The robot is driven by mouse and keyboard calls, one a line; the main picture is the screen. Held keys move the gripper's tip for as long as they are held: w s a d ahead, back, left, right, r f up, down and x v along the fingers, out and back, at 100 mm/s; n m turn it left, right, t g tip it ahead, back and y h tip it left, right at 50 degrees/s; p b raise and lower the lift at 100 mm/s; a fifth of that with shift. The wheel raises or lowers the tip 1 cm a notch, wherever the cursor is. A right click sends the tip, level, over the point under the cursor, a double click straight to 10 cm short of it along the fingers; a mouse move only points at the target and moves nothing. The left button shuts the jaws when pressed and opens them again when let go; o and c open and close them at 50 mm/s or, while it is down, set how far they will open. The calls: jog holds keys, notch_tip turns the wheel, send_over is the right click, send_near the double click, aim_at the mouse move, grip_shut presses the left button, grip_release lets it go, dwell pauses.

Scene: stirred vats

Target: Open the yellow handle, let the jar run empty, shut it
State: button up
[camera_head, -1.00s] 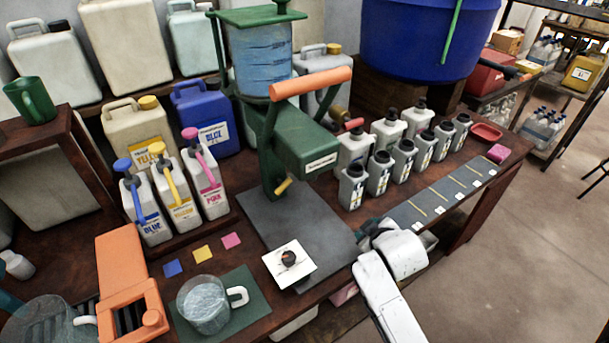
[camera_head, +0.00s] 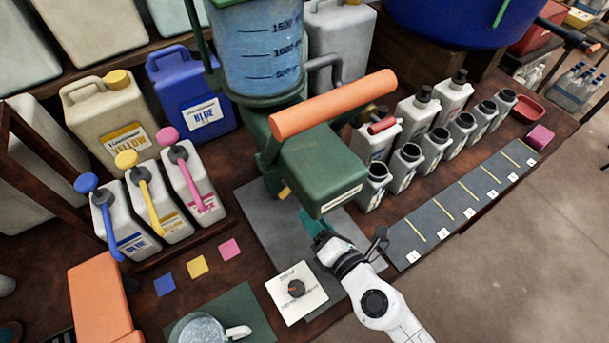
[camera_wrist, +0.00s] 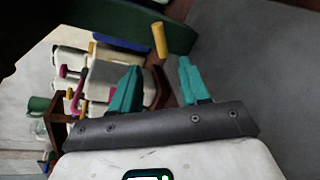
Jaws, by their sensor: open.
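The jar (camera_head: 262,50), a clear cylinder of blue liquid with volume marks, sits in the green dispenser (camera_head: 318,172) in the head view. The small yellow handle (camera_head: 285,192) sticks out low on the dispenser, partly hidden behind its green body. In the wrist view the yellow handle (camera_wrist: 160,40) stands just beyond the gap between my fingertips, apart from them. My gripper (camera_head: 316,222) is open and empty, with teal fingers below the front of the dispenser; both fingers show in the wrist view (camera_wrist: 157,78). The dispenser's outlet is hidden.
A long orange lever (camera_head: 335,104) juts above the dispenser. A white dial card (camera_head: 312,290) lies on the grey mat. A glass mug (camera_head: 197,330) stands on a green mat at the bottom. Pump bottles (camera_head: 135,215) stand left, and several grey-white bottles (camera_head: 405,165) stand right.

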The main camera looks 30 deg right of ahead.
aim_at(289, 192)
jog(key=x, duration=1)
jog(key=shift+w+a+f, duration=0.25)
jog(key=shift+w+f, duration=0.1)
jog(key=shift+c, duration=0.3)
grip_shut()
